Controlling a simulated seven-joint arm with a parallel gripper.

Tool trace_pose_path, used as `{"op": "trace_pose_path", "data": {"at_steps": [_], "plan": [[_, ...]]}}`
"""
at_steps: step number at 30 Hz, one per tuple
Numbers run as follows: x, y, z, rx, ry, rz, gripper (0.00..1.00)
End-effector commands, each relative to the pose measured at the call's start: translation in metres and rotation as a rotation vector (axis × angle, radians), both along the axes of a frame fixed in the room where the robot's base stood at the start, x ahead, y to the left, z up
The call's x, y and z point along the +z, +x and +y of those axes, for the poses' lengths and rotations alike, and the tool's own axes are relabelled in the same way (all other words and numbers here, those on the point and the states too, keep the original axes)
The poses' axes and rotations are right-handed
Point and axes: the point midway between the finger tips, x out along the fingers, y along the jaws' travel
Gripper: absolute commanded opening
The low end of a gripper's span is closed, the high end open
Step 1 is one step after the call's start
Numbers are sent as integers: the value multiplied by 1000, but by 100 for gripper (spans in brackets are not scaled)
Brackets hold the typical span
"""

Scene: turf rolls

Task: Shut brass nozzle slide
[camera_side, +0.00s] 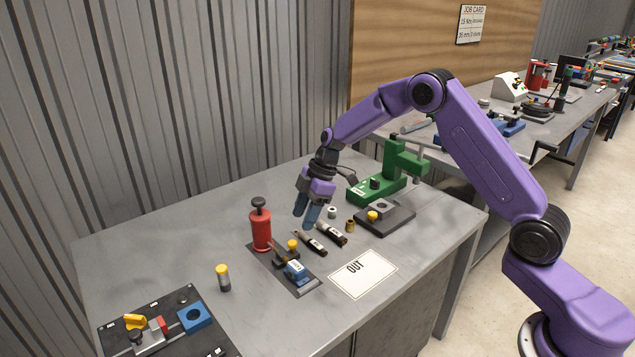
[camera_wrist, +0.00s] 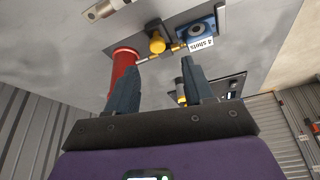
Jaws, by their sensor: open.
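A red cylinder with a black top (camera_side: 261,226) stands on a dark plate (camera_side: 308,285), with a blue block (camera_side: 296,270) at the plate's other end. A yellow knob (camera_side: 292,245) sits between them. In the wrist view, the yellow knob (camera_wrist: 156,43) sits by a thin rod from the red cylinder (camera_wrist: 124,75), and a small brass tip (camera_wrist: 178,47) points at the blue block labelled "4 shots" (camera_wrist: 196,36). I cannot tell the slide's exact position. My gripper (camera_side: 306,222) is open and empty above this fixture, apart from the knob; its fingers (camera_wrist: 160,65) show in the wrist view.
Two dark tubes (camera_side: 315,244) (camera_side: 331,233) lie close to the fixture. A green press (camera_side: 385,180) stands behind, an OUT card (camera_side: 362,273) at the front. A yellow-capped vial (camera_side: 223,278) and a black fixture board (camera_side: 180,300) are left. The back-left bench is clear.

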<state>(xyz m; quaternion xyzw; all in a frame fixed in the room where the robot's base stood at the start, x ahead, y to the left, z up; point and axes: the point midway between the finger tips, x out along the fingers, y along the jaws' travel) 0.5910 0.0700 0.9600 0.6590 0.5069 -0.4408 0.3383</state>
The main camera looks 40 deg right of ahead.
Motion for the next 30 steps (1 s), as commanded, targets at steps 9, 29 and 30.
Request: {"op": "trace_pose_path", "data": {"at_steps": [9, 29, 30], "plan": [[61, -6, -25, -3, -1, -2, 52], [90, -10, -36, -1, 0, 4, 52], [90, -12, -35, 0, -1, 5, 52]]}}
